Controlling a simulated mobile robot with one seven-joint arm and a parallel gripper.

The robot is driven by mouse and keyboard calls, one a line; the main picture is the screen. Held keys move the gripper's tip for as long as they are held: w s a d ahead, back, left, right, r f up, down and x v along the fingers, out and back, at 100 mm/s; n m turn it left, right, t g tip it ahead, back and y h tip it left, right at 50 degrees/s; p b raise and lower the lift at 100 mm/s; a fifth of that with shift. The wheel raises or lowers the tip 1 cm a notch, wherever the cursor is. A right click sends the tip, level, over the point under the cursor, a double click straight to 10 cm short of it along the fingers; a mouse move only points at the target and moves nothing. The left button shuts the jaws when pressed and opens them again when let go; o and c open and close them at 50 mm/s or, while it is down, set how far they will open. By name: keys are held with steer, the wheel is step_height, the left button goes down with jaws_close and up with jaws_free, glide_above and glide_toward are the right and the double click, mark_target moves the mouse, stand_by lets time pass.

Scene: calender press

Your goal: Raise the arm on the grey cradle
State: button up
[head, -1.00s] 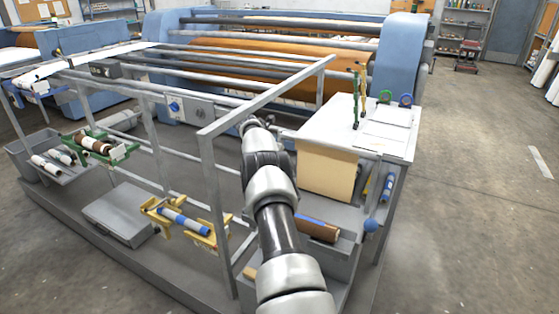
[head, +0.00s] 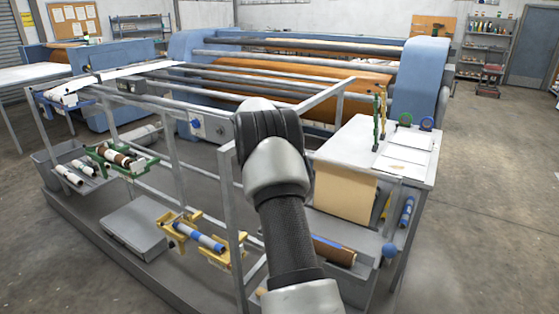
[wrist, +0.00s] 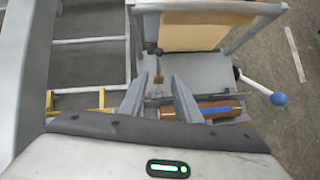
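A grey tray-like holder (head: 364,279) stands at the lower right of the rack in the head view, with a brown and blue roll (head: 335,250) in it. I take it for the grey cradle, but my arm hides part of it. A lever with a blue ball knob (head: 389,250) is at its right; in the wrist view the knob (wrist: 278,98) is right of my fingers, low and apart from them. My gripper (wrist: 158,82) is open and empty above the grey parts beside the roll (wrist: 205,110). My arm hides the gripper in the head view.
A yellow cradle (head: 215,250) with a blue roll and a green cradle (head: 120,160) are to the left. A rack upright (head: 237,225) stands close to my arm. A white table (head: 350,140) with a hanging tan sheet (head: 345,193) is behind. Floor at right is clear.

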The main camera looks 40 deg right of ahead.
steer(key=shift+v, duration=1.3)
steer(key=s+a+r+m+t+y, duration=0.1)
steer(key=s+a+r+m, duration=0.3)
steer(key=a, duration=0.3)
steer(key=s+a+r+m+y, duration=0.1)
steer(key=s+a+r+m, duration=0.1)
steer(key=s+a+r, duration=0.35)
steer(key=s+a+r+m+t+y, duration=0.1)
steer(key=s+a+r+m, duration=0.15)
steer(key=a+r, duration=0.45)
steer(key=s+a+f+m+t+y+p, duration=0.1)
steer(key=s+a+f+m+y, duration=0.1)
steer(key=s+a+m, duration=0.4)
steer(key=s+a+f+m+y, duration=0.2)
steer(key=s+a+m, duration=0.3)
steer(key=s+a, duration=0.8)
steer(key=s, duration=0.6)
steer(key=shift+s+a+m+t+p, duration=0.2)
steer(key=shift+a+m+t+p, duration=0.15)
steer(key=shift+a+t, duration=0.05)
steer(key=shift+s, duration=0.1)
